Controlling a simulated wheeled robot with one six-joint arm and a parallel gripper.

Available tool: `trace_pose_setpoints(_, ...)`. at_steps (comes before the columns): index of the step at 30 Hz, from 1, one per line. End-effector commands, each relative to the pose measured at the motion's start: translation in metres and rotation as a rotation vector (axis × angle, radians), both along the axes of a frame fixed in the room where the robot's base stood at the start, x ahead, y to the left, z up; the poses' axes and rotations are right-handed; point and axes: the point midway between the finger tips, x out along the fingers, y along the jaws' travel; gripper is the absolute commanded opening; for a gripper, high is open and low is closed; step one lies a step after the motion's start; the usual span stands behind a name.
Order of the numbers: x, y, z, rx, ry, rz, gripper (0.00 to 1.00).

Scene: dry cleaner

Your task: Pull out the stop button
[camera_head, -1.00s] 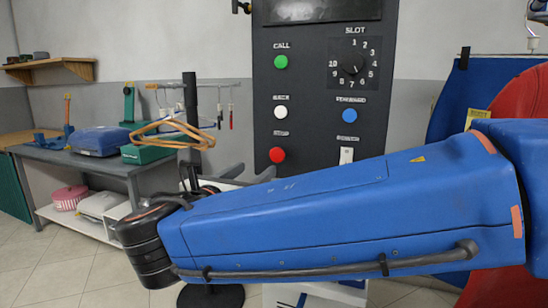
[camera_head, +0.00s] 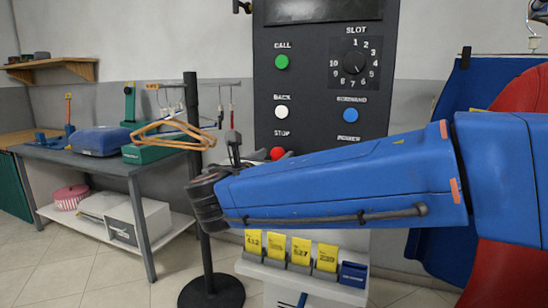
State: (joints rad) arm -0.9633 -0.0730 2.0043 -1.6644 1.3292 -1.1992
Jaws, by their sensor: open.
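The red stop button (camera_head: 277,154) is on the dark control panel (camera_head: 310,100), under the STOP label. Its lower part is hidden behind my gripper and blue arm. My gripper (camera_head: 256,152) is open and empty, just left of and in front of the button in the picture. The other finger is mostly hidden by the arm, close to the button. I cannot tell whether either finger touches the button.
The panel also has a green call button (camera_head: 281,62), a white back button (camera_head: 281,112), a blue forward button (camera_head: 350,115) and a slot dial (camera_head: 354,63). A black post (camera_head: 191,100) with hangers (camera_head: 165,135) stands left. Yellow number tags (camera_head: 276,245) sit below my arm.

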Motion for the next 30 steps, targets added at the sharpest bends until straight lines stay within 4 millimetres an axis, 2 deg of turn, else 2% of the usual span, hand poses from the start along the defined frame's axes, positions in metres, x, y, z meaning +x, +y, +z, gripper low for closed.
trace_pose_setpoints(11,0.004,-0.001,0.0,0.0,0.001,0.001,0.49)
trace_pose_setpoints(17,0.004,-0.001,0.0,0.0,0.0,0.001,0.04)
trace_pose_setpoints(18,0.004,-0.001,0.0,0.0,0.001,0.001,0.0)
trace_pose_setpoints(23,0.003,-0.001,0.0,0.0,0.0,0.001,0.0)
trace_pose_setpoints(30,-0.013,0.005,0.0,0.001,0.001,0.002,0.0)
